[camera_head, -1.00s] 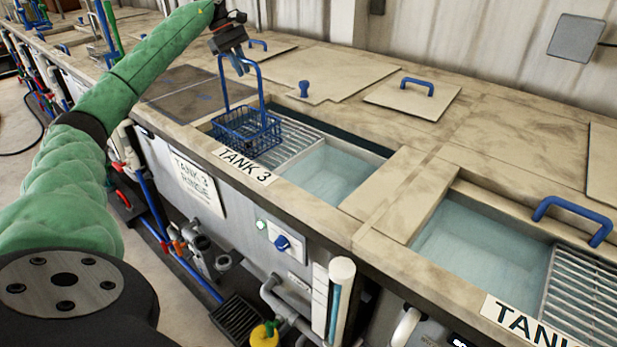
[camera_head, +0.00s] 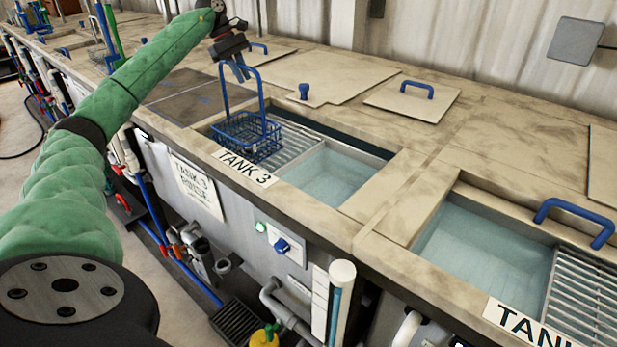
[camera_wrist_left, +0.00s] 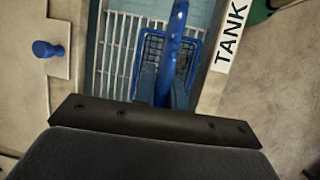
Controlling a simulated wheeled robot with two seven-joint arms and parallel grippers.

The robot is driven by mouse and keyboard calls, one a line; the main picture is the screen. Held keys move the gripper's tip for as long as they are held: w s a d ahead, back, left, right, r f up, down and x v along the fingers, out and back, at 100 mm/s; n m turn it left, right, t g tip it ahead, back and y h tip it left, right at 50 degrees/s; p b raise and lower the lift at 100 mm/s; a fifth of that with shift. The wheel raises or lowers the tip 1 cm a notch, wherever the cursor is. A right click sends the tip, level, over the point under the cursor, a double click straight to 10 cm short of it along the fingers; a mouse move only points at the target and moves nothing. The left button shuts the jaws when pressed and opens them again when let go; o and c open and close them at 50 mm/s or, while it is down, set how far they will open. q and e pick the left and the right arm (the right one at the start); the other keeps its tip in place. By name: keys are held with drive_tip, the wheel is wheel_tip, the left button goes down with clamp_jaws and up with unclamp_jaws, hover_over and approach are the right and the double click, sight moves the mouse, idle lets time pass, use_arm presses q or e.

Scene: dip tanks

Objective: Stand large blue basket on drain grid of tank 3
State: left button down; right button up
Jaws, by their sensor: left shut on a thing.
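The large blue basket (camera_head: 246,136) hangs upright by its tall handle at the left end of tank 3, over the drain grid (camera_head: 290,141). My left gripper (camera_head: 239,70) is shut on the top of the handle. In the left wrist view the basket (camera_wrist_left: 168,58) is below the jaws, with the grid (camera_wrist_left: 122,50) beside it. I cannot tell whether the basket's bottom touches the grid. The open water of tank 3 (camera_head: 335,175) is to the right of the grid. My right gripper is not in view.
A lid with a blue handle (camera_head: 412,97) and a sheet with a blue knob (camera_head: 304,91) lie behind tank 3. Another tank (camera_head: 480,245) with its own grid (camera_head: 585,290) is at the right. The TANK 3 label (camera_head: 245,167) is on the front rim.

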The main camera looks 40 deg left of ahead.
use_arm(q)
drive_tip(key=shift+f, duration=0.15)
drive_tip(key=c, duration=1.4)
unclamp_jaws()
drive_tip(key=shift+o, duration=0.2)
drive_tip(key=b+v, duration=0.2)
drive_tip(key=v, duration=0.3)
drive_tip(key=shift+a+r, duration=0.1)
drive_tip(key=shift+r, duration=0.2)
drive_tip(key=shift+v, duration=1.1)
drive_tip(key=shift+s+f, duration=0.1)
